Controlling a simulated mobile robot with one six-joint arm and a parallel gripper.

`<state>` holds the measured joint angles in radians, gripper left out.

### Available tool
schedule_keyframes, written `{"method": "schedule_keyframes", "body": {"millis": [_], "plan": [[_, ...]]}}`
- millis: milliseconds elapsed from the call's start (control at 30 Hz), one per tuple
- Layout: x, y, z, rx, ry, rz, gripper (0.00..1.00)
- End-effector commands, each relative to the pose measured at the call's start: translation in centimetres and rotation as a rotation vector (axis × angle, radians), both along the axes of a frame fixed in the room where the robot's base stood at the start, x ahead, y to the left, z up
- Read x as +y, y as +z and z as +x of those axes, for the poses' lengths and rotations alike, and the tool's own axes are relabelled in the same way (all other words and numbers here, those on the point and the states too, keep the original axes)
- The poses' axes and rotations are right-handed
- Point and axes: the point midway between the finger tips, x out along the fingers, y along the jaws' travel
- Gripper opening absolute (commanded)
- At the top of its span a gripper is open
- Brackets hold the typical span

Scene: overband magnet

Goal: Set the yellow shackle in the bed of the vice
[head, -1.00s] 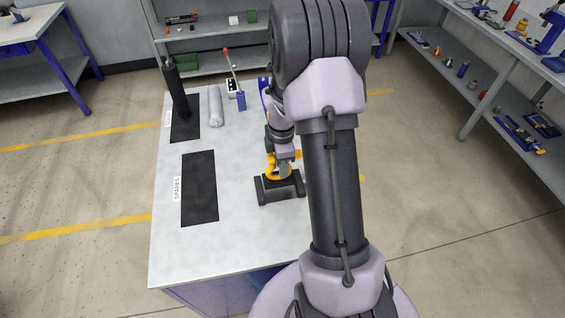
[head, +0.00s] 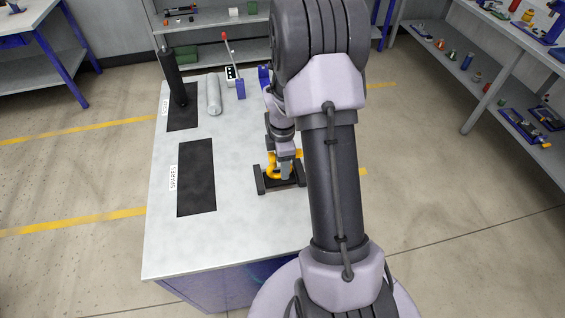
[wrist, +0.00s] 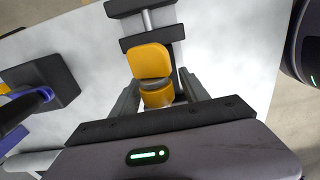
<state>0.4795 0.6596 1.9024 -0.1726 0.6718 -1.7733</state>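The yellow shackle (head: 272,172) is at the dark vice (head: 262,184) on the light workbench, low between its jaws as far as the head view shows. In the wrist view the shackle (wrist: 150,60) lies ahead of my gripper (wrist: 160,78), partly over the vice (wrist: 150,40). One finger is on each side of the shackle. A gap shows between the right finger and the shackle; the left finger is close to it. My gripper (head: 285,168) also shows above the vice in the head view. The contact under the shackle is hidden.
A black mat (head: 196,178) labelled spares lies left of the vice. Behind are another dark mat with a black upright cylinder (head: 172,75), a grey cylinder (head: 214,95) and a red-knobbed lever (head: 233,65). The bench front is clear.

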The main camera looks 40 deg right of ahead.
Motion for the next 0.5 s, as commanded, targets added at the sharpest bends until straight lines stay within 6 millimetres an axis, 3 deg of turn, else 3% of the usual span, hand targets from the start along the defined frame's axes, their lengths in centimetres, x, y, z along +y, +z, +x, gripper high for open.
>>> {"method": "schedule_keyframes", "body": {"millis": [267, 367, 500], "plan": [[0.0, 0.6, 0.0, 0.0, 0.0, 0.0, 0.53], [0.0, 2.9, 0.0, -0.002, 0.0, -0.001, 0.53], [-0.1, 7.9, 0.1, -0.005, 0.0, -0.002, 0.53]]}}
